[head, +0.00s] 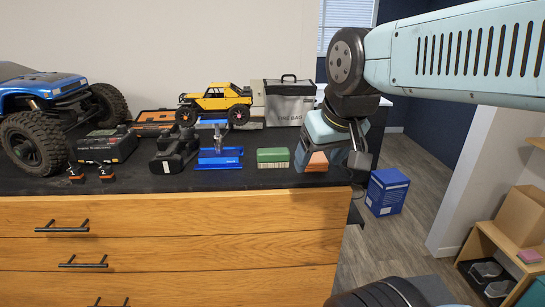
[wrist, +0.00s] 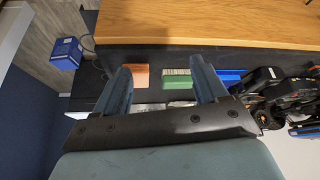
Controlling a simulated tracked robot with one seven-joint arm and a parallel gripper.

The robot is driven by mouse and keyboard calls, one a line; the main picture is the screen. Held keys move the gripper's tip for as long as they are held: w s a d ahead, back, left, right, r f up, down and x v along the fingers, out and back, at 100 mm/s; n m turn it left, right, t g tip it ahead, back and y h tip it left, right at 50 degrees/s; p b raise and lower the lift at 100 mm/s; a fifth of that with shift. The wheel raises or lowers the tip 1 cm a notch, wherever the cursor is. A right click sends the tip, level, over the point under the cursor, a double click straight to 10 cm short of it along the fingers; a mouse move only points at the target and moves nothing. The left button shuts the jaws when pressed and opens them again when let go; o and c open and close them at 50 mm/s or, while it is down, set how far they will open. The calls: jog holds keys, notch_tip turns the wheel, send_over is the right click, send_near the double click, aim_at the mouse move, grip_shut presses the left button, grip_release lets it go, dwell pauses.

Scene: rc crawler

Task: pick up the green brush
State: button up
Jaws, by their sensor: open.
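The green brush (head: 273,155) lies on the dark bench top near its front edge, green block with pale bristles towards the front. In the wrist view the green brush (wrist: 179,83) shows beyond the jaws, beside the right finger. An orange brush (head: 317,162) lies to its right in the head view; the orange brush (wrist: 141,75) also shows beside the left finger in the wrist view. My gripper (head: 331,158) is open and empty, at the right end of the bench, right of the green brush. In the wrist view my gripper (wrist: 160,66) has both fingers apart.
A blue stand (head: 220,163) is close left of the green brush. A black device (head: 174,150) and a blue truck (head: 45,110) are further left. Behind stand a yellow buggy (head: 215,97) and a grey bag (head: 289,103). A blue box (head: 387,192) is on the floor.

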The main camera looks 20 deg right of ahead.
jog(key=w+r+n+g, duration=0.35)
jog(key=w+n, duration=0.45)
jog(key=w, duration=0.3)
jog(key=r+n+g, duration=0.1)
jog(key=n+g, duration=0.1)
jog(key=n, duration=0.5)
send_over(277, 150)
notch_tip(277, 150, down, 8)
jog(key=shift+s+a+r, duration=0.1)
jog(key=shift+s, duration=0.05)
jog(key=shift+w+f, duration=0.15)
jog(key=shift+f, duration=1.25)
jog(key=shift+w+f, duration=0.1)
jog(key=shift+f, duration=1.25)
jog(key=shift+c, duration=0.2)
